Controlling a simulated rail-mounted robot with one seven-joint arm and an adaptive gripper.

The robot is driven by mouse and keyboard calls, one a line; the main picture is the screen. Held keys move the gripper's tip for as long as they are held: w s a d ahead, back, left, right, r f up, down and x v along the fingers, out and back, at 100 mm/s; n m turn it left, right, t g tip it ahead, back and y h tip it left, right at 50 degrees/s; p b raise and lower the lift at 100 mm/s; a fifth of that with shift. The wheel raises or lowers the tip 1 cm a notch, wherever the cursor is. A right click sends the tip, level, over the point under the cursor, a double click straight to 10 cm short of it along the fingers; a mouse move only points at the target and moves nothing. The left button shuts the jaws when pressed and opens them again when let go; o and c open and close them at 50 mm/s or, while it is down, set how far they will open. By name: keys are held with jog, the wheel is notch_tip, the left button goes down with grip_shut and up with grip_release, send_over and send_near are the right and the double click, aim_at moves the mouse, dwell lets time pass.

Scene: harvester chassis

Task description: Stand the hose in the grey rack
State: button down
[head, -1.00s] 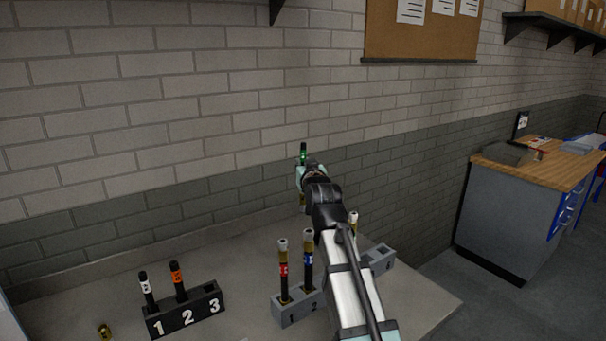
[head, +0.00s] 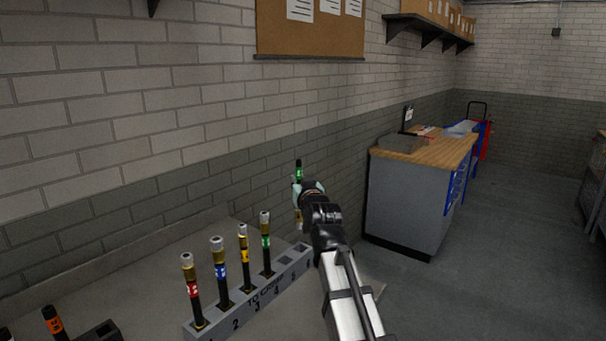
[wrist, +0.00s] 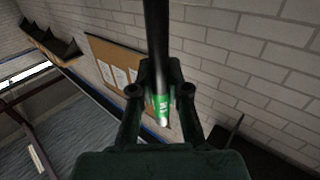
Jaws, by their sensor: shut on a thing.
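A black hose with a green band (head: 298,175) is upright in my gripper (head: 299,193), above and beyond the right end of the grey rack (head: 262,302). The wrist view shows the hose (wrist: 157,40) passing between both fingers of my gripper (wrist: 160,92), its green band by the fingertips. My gripper is shut on it. The grey rack stands on the bench with a red-banded hose (head: 193,290), a blue-banded hose (head: 221,272), a yellow-banded hose (head: 244,258) and another green-banded hose (head: 266,243) upright in it. Two openings at its right end look empty.
A black rack (head: 103,333) and an orange-banded hose (head: 54,323) show at the lower left, partly cut off. The brick wall (head: 150,120) runs behind the bench. A grey cabinet with a wooden top (head: 410,203) stands beyond, with open floor to the right.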

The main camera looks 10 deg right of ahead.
jog(key=f, duration=0.1)
jog(key=b, duration=0.3)
send_over(301, 223)
jog(key=shift+w+f, duration=0.2)
jog(key=shift+f, duration=2.4)
jog(key=shift+f+b, duration=2.55)
jog(key=shift+f, duration=0.95)
jog(key=c, duration=1.1)
grip_release()
jog(key=shift+s, duration=0.1)
jog(key=s, duration=0.7)
jog(key=shift+s+d, duration=0.15)
jog(key=shift+s, duration=0.1)
